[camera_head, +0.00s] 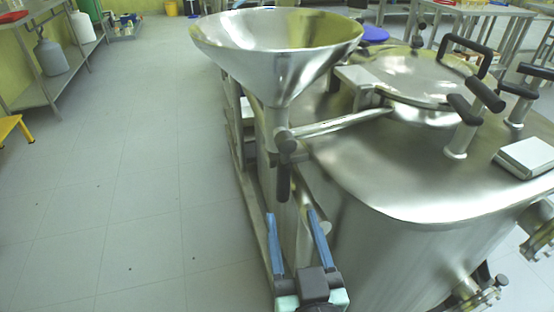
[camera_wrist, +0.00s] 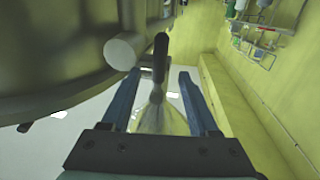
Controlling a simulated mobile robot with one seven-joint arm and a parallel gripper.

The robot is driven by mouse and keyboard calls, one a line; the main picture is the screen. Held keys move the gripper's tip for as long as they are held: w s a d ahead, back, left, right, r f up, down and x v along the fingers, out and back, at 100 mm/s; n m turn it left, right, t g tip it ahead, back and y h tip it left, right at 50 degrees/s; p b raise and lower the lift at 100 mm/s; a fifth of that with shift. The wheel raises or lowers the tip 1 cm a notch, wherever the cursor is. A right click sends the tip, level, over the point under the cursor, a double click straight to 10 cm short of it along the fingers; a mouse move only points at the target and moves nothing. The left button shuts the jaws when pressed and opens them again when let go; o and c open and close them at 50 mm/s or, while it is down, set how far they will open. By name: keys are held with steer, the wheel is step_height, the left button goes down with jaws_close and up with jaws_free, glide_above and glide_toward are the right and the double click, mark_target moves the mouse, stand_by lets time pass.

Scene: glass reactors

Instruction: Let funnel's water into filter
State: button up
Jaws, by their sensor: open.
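The steel funnel (camera_head: 278,45) stands over the left edge of the steel filter tank (camera_head: 390,185). Its stem has a valve (camera_head: 284,143) with a black handle (camera_head: 283,184) that points down. A pipe (camera_head: 340,123) runs from the valve towards the tank's round lid (camera_head: 420,75). No water shows inside the funnel's visible part. My gripper (camera_head: 291,213) is open, with its blue fingers pointing up just below the handle. In the wrist view, the black handle (camera_wrist: 160,58) appears between the open fingertips (camera_wrist: 160,76); contact cannot be told.
The tank's side wall is close to the right of my gripper. Black-gripped handles (camera_head: 470,105) and a grey box (camera_head: 526,158) are on the tank top. The floor (camera_head: 110,190) at left is clear, with a metal shelf (camera_head: 60,70) far left.

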mark_target(281, 170)
steer(key=w, duration=0.4)
steer(key=w+a, duration=0.1)
steer(key=w, duration=0.3)
steer(key=w+a+b, duration=0.1)
steer(key=w, duration=0.3)
steer(key=shift+w, duration=0.1)
jaws_close()
stand_by(1.2)
